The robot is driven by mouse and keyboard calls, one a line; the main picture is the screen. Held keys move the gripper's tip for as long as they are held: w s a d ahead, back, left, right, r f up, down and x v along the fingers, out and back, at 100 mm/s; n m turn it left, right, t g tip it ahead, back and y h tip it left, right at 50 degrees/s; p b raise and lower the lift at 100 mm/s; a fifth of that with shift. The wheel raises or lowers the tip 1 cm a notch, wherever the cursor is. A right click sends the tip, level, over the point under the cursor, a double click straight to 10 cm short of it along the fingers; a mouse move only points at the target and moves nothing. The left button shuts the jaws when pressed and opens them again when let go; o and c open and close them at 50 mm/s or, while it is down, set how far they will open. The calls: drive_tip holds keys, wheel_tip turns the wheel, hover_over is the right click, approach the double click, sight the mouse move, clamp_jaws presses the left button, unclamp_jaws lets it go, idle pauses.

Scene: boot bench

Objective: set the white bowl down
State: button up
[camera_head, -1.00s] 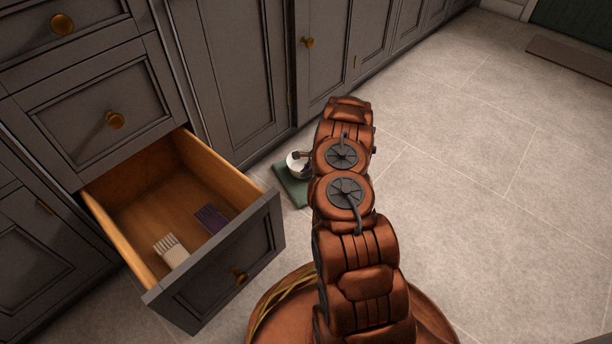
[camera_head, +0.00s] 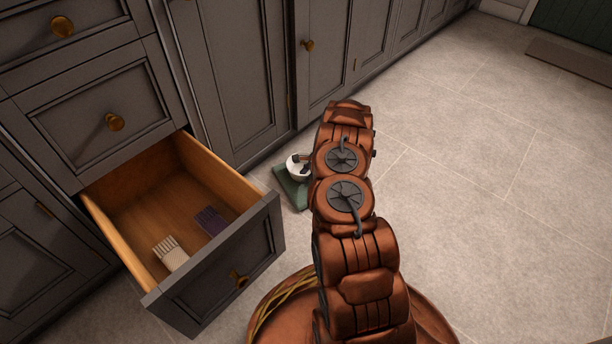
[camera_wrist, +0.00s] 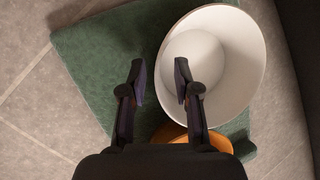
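The white bowl (camera_head: 294,171) is low down at the green mat (camera_head: 297,197), near the cabinet foot and partly hidden by my arm. In the wrist view the bowl (camera_wrist: 235,60) looks upright over the mat (camera_wrist: 85,60). My gripper (camera_wrist: 160,80) is open, with its fingers apart on either side of the bowl's near wall. One finger is over the inside and the other is outside over the mat. The bowl's underside is hidden, but it appears to rest on the mat.
An orange thing (camera_wrist: 218,141) shows partly below the bowl in the wrist view. An open drawer (camera_head: 150,205) holds a pale brush (camera_head: 171,252) and a purple brush (camera_head: 210,221). Grey cabinets line the left. The tiled floor (camera_head: 490,180) at right is clear.

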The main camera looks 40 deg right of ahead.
drive_tip(key=p+v, duration=0.5)
drive_tip(key=v, duration=0.7)
drive_tip(key=w+a+r+n+g+y, duration=0.1)
drive_tip(key=a+r+n, duration=0.2)
drive_tip(key=a+r, duration=0.45)
drive_tip(key=w+a+r+n+y, duration=0.1)
drive_tip(key=w+a+r+n, duration=0.15)
drive_tip(key=a+r, duration=0.5)
drive_tip(key=s+a+r+n+g, duration=0.1)
drive_tip(key=s+a+r+n, duration=0.25)
drive_tip(key=a+r, duration=0.3)
drive_tip(key=s+a+r+n+g, duration=0.25)
drive_tip(key=s+a+r, duration=0.25)
drive_tip(key=a, duration=0.3)
drive_tip(key=s+a+r+n+g+h, duration=0.1)
drive_tip(key=s+a+r+n, duration=0.2)
drive_tip(key=s, duration=0.4)
drive_tip(key=s+a+r+n+g, duration=0.1)
drive_tip(key=s+a+r+n, duration=0.25)
drive_tip(key=s, duration=0.35)
drive_tip(key=s+d+r+n+h, duration=0.1)
drive_tip(key=s+r+n+h, duration=0.1)
drive_tip(key=s, duration=0.7)
drive_tip(key=s+d+r+n+h, duration=0.1)
drive_tip(key=s+r+n+h, duration=0.1)
drive_tip(key=s, duration=0.8)
drive_tip(key=shift+s+d+g, duration=0.3)
drive_tip(key=shift+s+g, duration=0.05)
drive_tip(key=shift+g, duration=0.1)
